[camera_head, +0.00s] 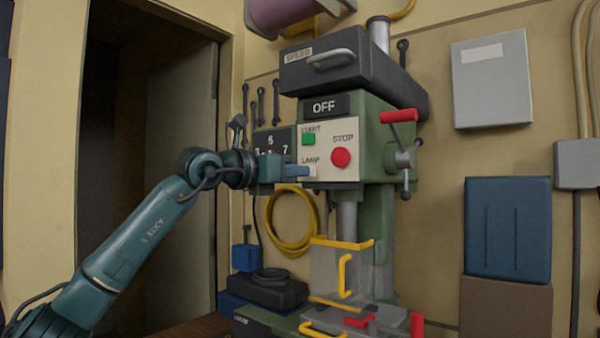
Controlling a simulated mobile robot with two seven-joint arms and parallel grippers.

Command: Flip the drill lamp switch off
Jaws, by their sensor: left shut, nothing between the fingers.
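The drill press (369,139) stands against the wall, with a pale control panel on its front. The lamp switch (309,172) sits at the panel's lower left under the label LAMP; its details are too small to tell its position. The green start button (308,139) is above it and the red stop button (341,158) to its right. My left gripper (307,171) is shut and empty, reaching from the left with its blue fingertips at the lamp switch. I cannot tell whether they touch it. My right gripper is not in view.
An OFF sign (324,106) is above the panel. A red-handled lever (399,116) sticks out at the drill's right. A clear guard with yellow edges (342,268) is below. A coiled yellow hose (291,222) and wrenches hang behind. A doorway is at left.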

